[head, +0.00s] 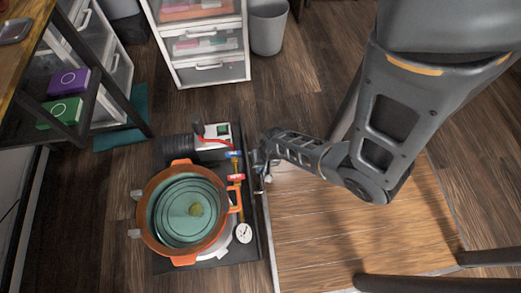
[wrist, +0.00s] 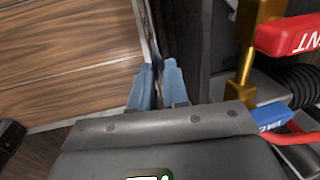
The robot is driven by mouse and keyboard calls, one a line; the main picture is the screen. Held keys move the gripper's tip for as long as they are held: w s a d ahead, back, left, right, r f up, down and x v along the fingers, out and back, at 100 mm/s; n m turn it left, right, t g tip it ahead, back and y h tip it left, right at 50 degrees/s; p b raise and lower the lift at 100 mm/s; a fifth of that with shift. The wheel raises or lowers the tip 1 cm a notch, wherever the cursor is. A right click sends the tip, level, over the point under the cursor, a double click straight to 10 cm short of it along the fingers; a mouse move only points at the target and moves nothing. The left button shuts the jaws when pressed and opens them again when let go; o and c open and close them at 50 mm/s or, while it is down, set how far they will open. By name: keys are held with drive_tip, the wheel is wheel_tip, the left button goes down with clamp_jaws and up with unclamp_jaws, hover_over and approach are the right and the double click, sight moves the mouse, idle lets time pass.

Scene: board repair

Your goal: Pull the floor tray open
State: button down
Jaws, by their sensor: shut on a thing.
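The black floor tray (head: 242,256) lies on the floor in the head view, left of a wooden-topped unit (head: 350,220) with a pale edge. It carries an orange pot (head: 152,243), a pump, red and blue valve handles and a round gauge (head: 243,233). My gripper (head: 267,172) is low at the tray's right side, by the unit's edge. In the wrist view my blue-grey fingers (wrist: 157,88) are close together over a thin dark edge between the wood and the tray (wrist: 190,35). The exact part held is mostly hidden by the fingers.
A white drawer unit (head: 205,45) and a grey bin (head: 267,27) stand at the back. A dark-framed shelf (head: 125,110) with purple and green boxes is at the left. Bare wood floor (head: 110,190) lies left of the tray. A red handle (wrist: 290,38) rises close right of my fingers.

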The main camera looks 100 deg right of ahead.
drive_tip(key=c, duration=1.1)
unclamp_jaws()
drive_tip(key=shift+r, duration=0.1)
drive_tip(key=r+p, duration=0.1)
drive_tip(key=r, duration=0.1)
drive_tip(key=s+r+p, duration=0.1)
drive_tip(key=r, duration=0.2)
drive_tip(key=r+p, duration=0.1)
drive_tip(key=r, duration=0.1)
drive_tip(key=shift+s+r+p, duration=0.25)
drive_tip(key=shift+s+p, duration=0.05)
